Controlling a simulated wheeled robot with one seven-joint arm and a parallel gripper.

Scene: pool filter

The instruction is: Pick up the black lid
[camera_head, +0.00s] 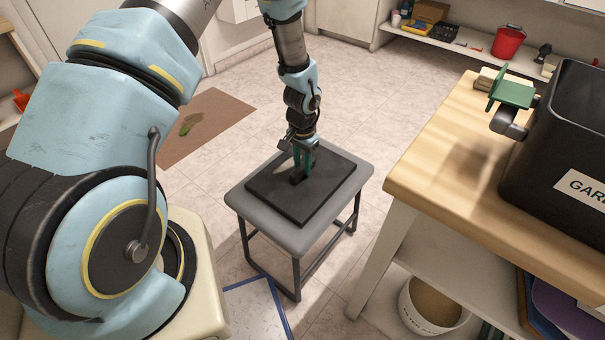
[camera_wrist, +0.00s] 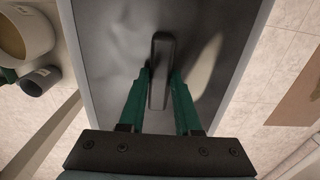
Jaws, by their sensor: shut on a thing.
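The black lid (camera_head: 318,194) is a flat dark slab lying on a grey stool (camera_head: 262,224). It also fills the middle of the wrist view (camera_wrist: 110,50). A raised dark handle (camera_wrist: 161,60) stands at its centre. My gripper (camera_head: 300,175) points down over the lid, and its green fingers (camera_wrist: 160,85) are on both sides of the handle, shut on it. The lid appears flat on the stool top; I cannot tell any gap beneath it.
A wooden counter (camera_head: 440,150) stands to the right with a black bin (camera_head: 560,150) labelled "GAR..." and a green clamp-like object (camera_head: 512,92). A white bucket (camera_head: 432,305) sits below. A brown mat (camera_head: 208,125) lies behind left. Tiled floor behind the stool is clear.

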